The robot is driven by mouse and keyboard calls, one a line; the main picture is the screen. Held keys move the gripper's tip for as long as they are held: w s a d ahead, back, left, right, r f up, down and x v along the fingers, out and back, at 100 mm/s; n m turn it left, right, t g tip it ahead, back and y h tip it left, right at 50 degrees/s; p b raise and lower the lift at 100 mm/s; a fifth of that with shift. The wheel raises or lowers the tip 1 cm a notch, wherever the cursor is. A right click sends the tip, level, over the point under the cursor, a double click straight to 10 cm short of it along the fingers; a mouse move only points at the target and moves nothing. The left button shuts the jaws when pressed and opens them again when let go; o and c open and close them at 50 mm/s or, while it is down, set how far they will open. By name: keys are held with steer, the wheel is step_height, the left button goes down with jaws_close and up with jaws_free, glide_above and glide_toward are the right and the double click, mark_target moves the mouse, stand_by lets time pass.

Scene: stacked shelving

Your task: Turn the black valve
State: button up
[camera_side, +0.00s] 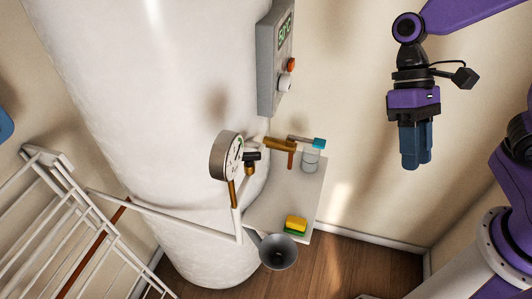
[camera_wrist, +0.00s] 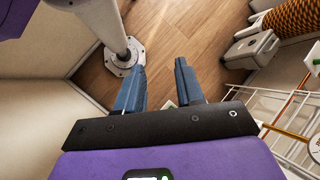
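The black valve (camera_side: 252,156) is a small dark handle on the brass pipework, just right of the round pressure gauge (camera_side: 227,156) in the side view. It is partly hidden among the fittings, and its exact angle is hard to tell. My gripper (camera_side: 416,166) hangs high at the right in the side view, pointing down, well apart from the valve. In the wrist view my gripper (camera_wrist: 160,82) has its two blue fingers spread with nothing between them. The valve does not show in the wrist view.
A large white tank (camera_side: 150,110) stands behind the gauge. A grey control box (camera_side: 272,60) is on its side. A small shelf (camera_side: 305,195) below holds a jar (camera_side: 311,160) and a yellow-green sponge (camera_side: 295,225). A grey funnel (camera_side: 278,252) and white rack (camera_side: 55,225) are nearby.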

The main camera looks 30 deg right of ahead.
steer(key=w+f+n+t+y, duration=0.1)
steer(key=w+f+n+t, duration=0.1)
steer(key=w+f+t, duration=0.5)
steer(key=w+f+n+t+y, duration=0.1)
steer(key=w+f+t, duration=0.3)
steer(key=w, duration=0.6)
steer(key=s+a+r+n+t+y, duration=0.2)
steer(key=s+a+r+n+y, duration=0.15)
steer(key=r+y, duration=0.25)
steer(key=s+a+r+n+t+y, duration=0.1)
steer(key=s+a+r+n+y, duration=0.1)
steer(key=a+r+n+y, duration=0.3)
steer(key=y, duration=0.1)
glide_toward(248, 154)
steer(key=shift+m, duration=0.25)
steer(key=x, duration=1)
steer(key=shift+w+f, duration=0.1)
steer(key=shift+f, duration=0.3)
steer(key=shift+d, duration=0.1)
jaws_close()
